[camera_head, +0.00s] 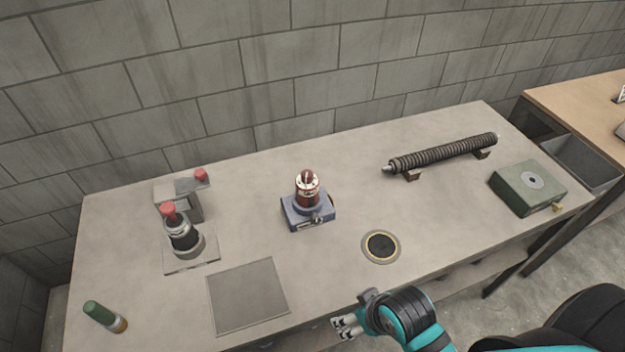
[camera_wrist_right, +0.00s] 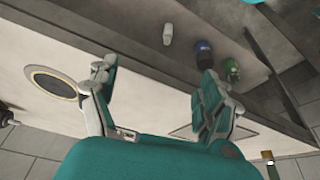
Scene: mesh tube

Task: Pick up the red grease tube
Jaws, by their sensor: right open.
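A red cylinder with a white band (camera_head: 307,188) stands upright in a blue square block (camera_head: 297,221) at the middle of the workbench; I cannot tell whether it is the red grease tube. No other plainly red tube shows. My right gripper (camera_head: 347,326) is at the bench's front edge, in front of the blue block and apart from it. In the right wrist view its two fingers (camera_wrist_right: 155,88) are spread, with nothing between them. My left gripper is not in view.
The bench (camera_head: 345,155) also bears a green tube (camera_head: 98,313), a black cylinder with a red top (camera_head: 181,235), a ribbed rod (camera_head: 440,153), a green box (camera_head: 528,187) and a round black inset (camera_head: 381,246). Several small containers, one blue (camera_wrist_right: 203,52), stand below the bench top.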

